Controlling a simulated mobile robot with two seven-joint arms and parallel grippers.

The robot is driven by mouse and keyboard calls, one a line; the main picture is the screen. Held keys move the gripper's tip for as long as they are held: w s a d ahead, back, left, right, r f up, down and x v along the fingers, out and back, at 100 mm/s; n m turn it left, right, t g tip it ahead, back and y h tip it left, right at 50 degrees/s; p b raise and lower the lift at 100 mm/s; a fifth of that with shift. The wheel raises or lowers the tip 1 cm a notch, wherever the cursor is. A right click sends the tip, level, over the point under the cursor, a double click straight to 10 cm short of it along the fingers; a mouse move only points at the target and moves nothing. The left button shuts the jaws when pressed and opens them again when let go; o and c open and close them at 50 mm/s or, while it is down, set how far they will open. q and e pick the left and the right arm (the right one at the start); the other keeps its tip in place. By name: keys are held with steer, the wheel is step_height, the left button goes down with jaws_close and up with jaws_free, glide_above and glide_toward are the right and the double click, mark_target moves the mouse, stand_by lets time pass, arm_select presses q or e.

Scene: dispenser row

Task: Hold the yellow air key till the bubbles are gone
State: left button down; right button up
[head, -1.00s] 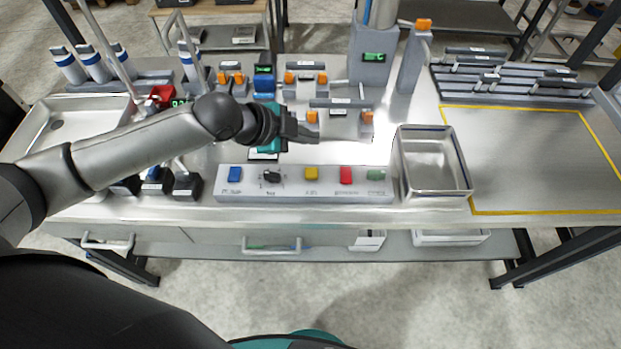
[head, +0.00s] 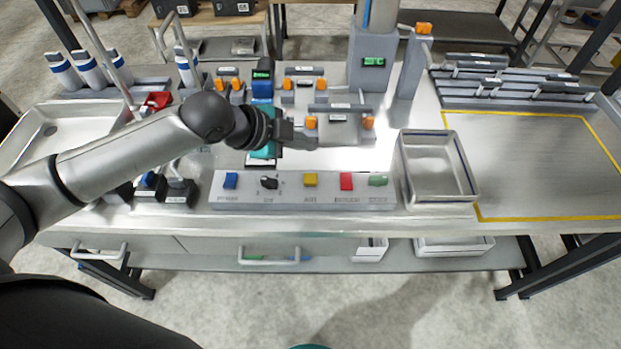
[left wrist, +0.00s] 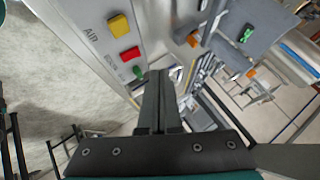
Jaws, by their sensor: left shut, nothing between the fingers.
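The yellow air key (head: 310,180) is on the sloped grey key panel (head: 330,201) at the front of the bench, with a red key to its right. In the left wrist view the yellow key (left wrist: 119,26) stands beside its "AIR" label. My left gripper (head: 308,142) hangs behind and above the key, apart from it, its fingers closed and empty. The closed fingers (left wrist: 156,80) point past the panel's edge in the left wrist view. A tall column (head: 381,14) is cut off at the top; I cannot make out bubbles. My right gripper is not in view.
The panel also holds a blue key (head: 230,181), a black knob (head: 268,183), the red key (head: 346,181) and a green key (head: 378,180). An empty metal tray (head: 436,165) stands to the right. Dispensers with orange clips (head: 368,122) stand close behind the gripper.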

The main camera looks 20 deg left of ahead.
arm_select(q)
steer(key=b, duration=0.7)
glide_above(313, 176)
steer(key=s+a, duration=0.1)
steer(key=s, duration=0.1)
steer(key=f, duration=0.6)
steer(key=shift+w+a+f, duration=0.15)
steer(key=shift+w+f, duration=0.1)
steer(key=shift+f, duration=0.6)
steer(key=shift+f, duration=0.15)
steer(key=shift+f, duration=0.3)
stand_by(0.3)
steer(key=shift+f, duration=0.65)
stand_by(1.5)
steer(key=shift+r+p, duration=1.05)
steer(key=shift+p, duration=0.1)
